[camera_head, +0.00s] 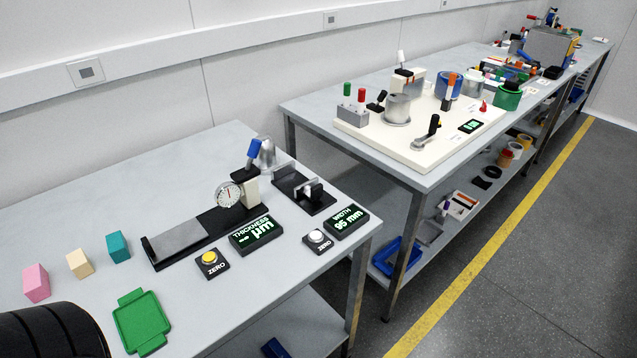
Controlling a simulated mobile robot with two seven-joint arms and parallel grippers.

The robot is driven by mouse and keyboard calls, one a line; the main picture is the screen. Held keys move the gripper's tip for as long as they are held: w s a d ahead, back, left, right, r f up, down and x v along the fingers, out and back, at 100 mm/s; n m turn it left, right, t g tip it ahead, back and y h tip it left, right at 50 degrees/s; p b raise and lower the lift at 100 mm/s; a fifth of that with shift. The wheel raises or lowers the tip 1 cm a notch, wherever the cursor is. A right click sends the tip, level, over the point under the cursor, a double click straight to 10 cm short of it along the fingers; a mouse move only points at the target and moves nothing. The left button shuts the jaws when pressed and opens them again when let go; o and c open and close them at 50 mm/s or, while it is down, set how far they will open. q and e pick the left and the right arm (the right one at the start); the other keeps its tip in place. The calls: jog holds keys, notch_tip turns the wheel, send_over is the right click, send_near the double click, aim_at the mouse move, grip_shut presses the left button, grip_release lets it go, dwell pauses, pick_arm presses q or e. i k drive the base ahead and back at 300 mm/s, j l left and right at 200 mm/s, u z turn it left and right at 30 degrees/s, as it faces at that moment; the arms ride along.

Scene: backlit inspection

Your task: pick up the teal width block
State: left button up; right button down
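The teal width block (118,246) stands on the near grey table (250,300), at the right end of a row of three blocks. A cream block (79,264) and a pink block (36,283) stand to its left, apart from it. A black ribbed rounded part, which seems to be mine, fills the lower left corner below the pink block. No gripper fingers show in the head view.
A green tray (141,321) lies in front of the blocks. The thickness gauge (205,235) with its black base stands just right of the teal block. A width gauge (304,190), displays and zero buttons stand further right. A second cluttered table (300,108) stands behind.

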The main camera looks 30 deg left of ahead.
aim_at(117, 248)
jog(key=u, duration=2.35)
jog(key=j+u, duration=0.35)
jog(key=j, duration=0.2)
jog(key=j+u, duration=0.35)
jog(key=j, duration=0.2)
